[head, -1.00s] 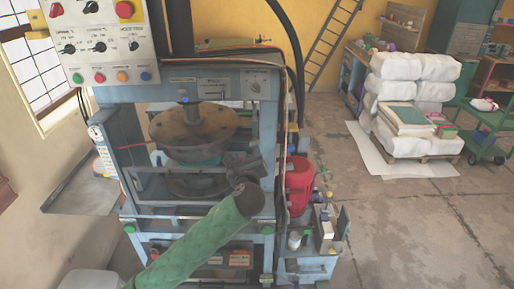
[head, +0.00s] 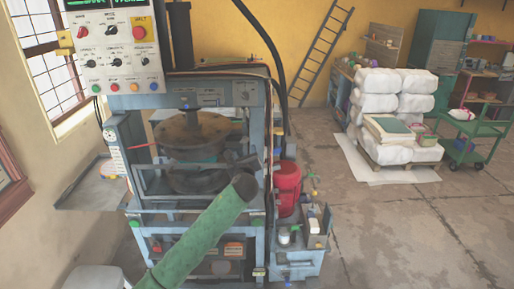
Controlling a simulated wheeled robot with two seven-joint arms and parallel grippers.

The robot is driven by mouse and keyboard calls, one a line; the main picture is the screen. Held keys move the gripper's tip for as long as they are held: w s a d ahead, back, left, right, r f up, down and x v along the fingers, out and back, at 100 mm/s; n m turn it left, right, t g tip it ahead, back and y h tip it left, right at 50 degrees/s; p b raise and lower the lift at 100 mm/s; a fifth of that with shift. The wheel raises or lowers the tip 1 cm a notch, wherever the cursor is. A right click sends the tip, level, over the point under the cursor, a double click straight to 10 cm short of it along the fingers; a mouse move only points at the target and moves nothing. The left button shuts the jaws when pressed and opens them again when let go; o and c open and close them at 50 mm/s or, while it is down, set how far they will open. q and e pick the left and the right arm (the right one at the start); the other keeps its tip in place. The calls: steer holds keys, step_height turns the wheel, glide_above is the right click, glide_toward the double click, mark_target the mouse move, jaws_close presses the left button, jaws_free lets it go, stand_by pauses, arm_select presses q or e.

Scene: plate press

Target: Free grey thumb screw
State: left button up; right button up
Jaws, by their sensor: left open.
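The blue-grey plate press (head: 264,150) stands in front of me. Between its posts hangs a round brown upper plate (head: 192,130), with a dark round lower part (head: 197,180) under it. My green left arm reaches up from the bottom of the head view to the right side of the press opening. My left gripper (head: 236,162) is a small dark shape just past the arm's end, beside the plates, open; its fingertips are hard to make out. I cannot pick out a grey thumb screw; it is too small or hidden. My right gripper is out of view.
A control panel (head: 112,48) with knobs and buttons overhangs the press's upper left. A red tank (head: 287,187) and small machine parts stand at its right. White sacks (head: 378,105) and a green cart (head: 470,133) are farther right. Open floor (head: 400,230) lies between.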

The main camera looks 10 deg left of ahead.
mark_target(245, 142)
arm_select(q)
steer(key=p+x, duration=0.3)
steer(key=x, duration=0.5)
steer(key=shift+f+p, duration=0.2)
steer(key=shift+p, duration=0.2)
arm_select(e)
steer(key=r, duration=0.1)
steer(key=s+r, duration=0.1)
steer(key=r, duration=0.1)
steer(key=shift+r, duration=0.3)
arm_select(q)
steer(key=shift+r, duration=0.1)
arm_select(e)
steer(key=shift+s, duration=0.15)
arm_select(q)
steer(key=c, duration=1)
